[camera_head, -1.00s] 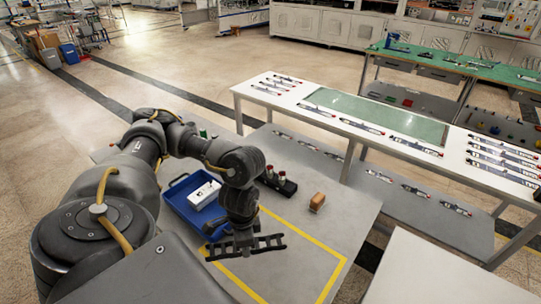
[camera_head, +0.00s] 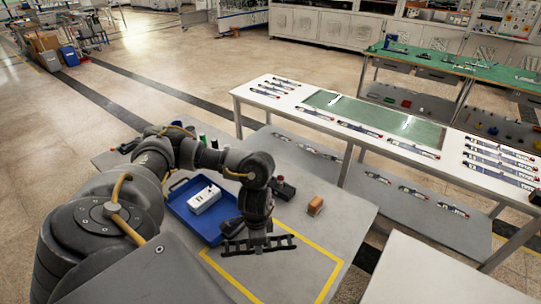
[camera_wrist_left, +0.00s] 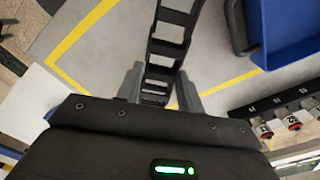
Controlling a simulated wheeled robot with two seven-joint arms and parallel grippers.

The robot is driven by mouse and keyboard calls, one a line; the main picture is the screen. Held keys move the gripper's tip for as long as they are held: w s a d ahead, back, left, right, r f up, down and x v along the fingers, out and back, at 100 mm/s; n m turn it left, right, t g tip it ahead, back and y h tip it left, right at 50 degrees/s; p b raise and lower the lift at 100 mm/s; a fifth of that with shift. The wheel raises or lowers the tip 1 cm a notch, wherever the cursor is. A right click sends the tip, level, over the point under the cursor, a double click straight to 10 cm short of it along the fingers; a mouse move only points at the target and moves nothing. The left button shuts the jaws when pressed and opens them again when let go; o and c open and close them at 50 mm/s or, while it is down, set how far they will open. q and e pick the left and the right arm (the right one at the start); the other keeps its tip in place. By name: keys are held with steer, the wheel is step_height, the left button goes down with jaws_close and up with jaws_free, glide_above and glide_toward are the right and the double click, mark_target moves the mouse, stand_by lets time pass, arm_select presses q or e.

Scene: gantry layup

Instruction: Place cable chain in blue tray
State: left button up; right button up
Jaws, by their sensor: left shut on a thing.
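The cable chain (camera_head: 285,243) is a black ladder-like strip held level by my left gripper (camera_head: 258,245). In the left wrist view the chain (camera_wrist_left: 170,35) runs between the two grey fingers (camera_wrist_left: 160,90), which are shut on it. How high it is above the table cannot be told exactly. The blue tray (camera_head: 184,217) is just left of the gripper and chain, partly covered by my arm. A white box-like part (camera_head: 204,199) lies in it. The tray's edge also shows at the top right of the left wrist view (camera_wrist_left: 237,28). My right gripper is not in view.
The grey table (camera_head: 345,215) has a yellow taped outline (camera_head: 310,243), with bare surface inside. A brown block (camera_head: 315,205) and a dark holder with red-topped items (camera_head: 283,189) stand to the right of the tray. A long white table (camera_head: 262,104) stands behind.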

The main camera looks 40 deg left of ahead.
arm_select(q)
glide_above(270, 259)
step_height(270, 259, down, 5)
steer(key=shift+s+a+r, duration=0.1)
steer(key=shift+s, duration=0.05)
step_height(270, 259, down, 3)
steer(key=shift+f+b, duration=0.1)
steer(key=shift+b, duration=0.3)
steer(key=shift+f, duration=0.15)
steer(key=o, duration=1)
steer(key=shift+f, duration=0.1)
steer(key=shift+o, duration=0.2)
